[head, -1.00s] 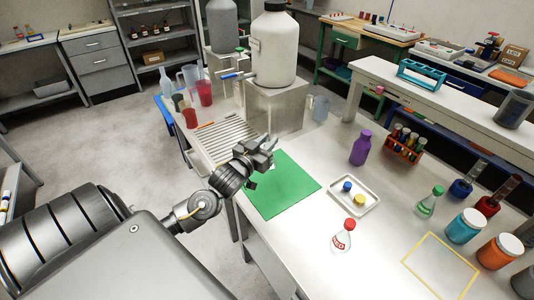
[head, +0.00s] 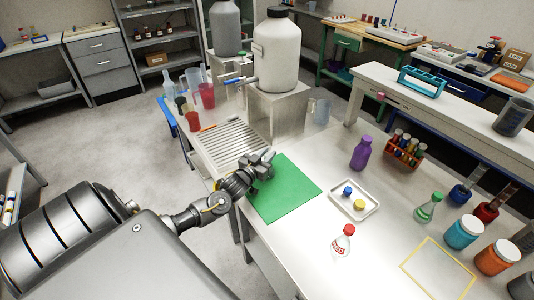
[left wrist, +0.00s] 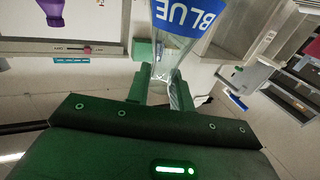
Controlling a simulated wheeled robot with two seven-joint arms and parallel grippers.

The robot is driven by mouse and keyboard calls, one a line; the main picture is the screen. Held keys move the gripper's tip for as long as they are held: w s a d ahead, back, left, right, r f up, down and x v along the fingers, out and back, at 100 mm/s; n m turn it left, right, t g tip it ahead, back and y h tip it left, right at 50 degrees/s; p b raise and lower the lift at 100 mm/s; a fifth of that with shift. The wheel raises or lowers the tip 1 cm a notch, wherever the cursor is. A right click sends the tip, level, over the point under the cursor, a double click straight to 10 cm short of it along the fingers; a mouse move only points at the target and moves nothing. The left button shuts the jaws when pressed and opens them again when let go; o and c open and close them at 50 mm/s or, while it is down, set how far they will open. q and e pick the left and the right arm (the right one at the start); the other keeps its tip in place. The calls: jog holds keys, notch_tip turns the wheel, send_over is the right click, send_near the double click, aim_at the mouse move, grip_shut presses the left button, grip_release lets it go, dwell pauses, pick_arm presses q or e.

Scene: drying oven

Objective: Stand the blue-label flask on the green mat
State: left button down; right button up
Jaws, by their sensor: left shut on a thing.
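The blue-label flask (left wrist: 178,50) shows in the left wrist view as clear glass with a blue band reading BLUE. My left gripper (left wrist: 162,88) is shut on its narrow part. In the head view my left gripper (head: 266,164) is at the upper left corner of the green mat (head: 287,193); the flask is hidden there by the gripper, and I cannot tell whether it touches the mat. The mat lies flat and its visible part is bare. My right gripper is not in view.
A slatted rack (head: 232,143) lies beyond the mat. A small white tray (head: 366,211) with a blue and a yellow piece is to its right. A red-label flask (head: 343,241) and a purple bottle (head: 361,153) stand farther right. A large white carboy (head: 277,52) stands behind.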

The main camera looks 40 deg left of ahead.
pick_arm(q)
jog(key=shift+f, duration=0.15)
jog(key=c, duration=1.2)
grip_release()
jog(key=shift+c, duration=0.2)
jog(key=shift+s, duration=0.25)
jog(key=s+d+b, duration=0.1)
jog(key=s+b, duration=0.1)
jog(key=s, duration=0.9)
jog(key=shift+s+r, duration=0.2)
jog(key=shift+s, duration=0.05)
